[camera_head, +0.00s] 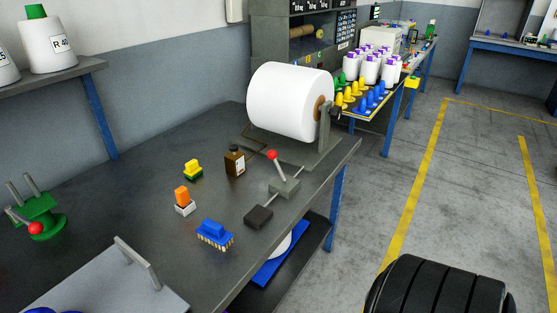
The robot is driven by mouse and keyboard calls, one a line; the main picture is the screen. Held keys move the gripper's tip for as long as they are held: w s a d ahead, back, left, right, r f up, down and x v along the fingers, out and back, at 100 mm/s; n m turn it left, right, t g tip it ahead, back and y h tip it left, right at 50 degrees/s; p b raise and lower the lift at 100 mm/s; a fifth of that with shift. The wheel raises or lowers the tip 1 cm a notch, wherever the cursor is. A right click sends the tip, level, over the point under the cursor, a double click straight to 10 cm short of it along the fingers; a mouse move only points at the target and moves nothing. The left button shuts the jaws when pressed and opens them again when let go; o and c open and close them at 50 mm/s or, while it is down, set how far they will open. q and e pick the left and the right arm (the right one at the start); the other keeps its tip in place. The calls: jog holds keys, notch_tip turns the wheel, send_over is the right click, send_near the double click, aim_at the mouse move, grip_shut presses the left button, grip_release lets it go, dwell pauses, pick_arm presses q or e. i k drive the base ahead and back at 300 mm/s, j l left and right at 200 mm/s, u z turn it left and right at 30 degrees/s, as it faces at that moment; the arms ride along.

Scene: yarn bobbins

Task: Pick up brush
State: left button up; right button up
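A blue brush (215,231) with pale bristles facing down stands on the dark grey table (130,225) near its front edge. Nothing covers it. Neither of my grippers is in view.
An orange-topped block (183,197), a yellow-green block (193,170), a brown bottle (235,161) and a red-knobbed lever device (284,185) stand near the brush. A large white roll (288,101) is behind. A grey plate with a handle (138,262) lies front left.

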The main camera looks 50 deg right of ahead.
aim_at(212, 232)
jog(key=z, duration=1)
jog(key=u, duration=1.25)
jog(key=z, duration=1.25)
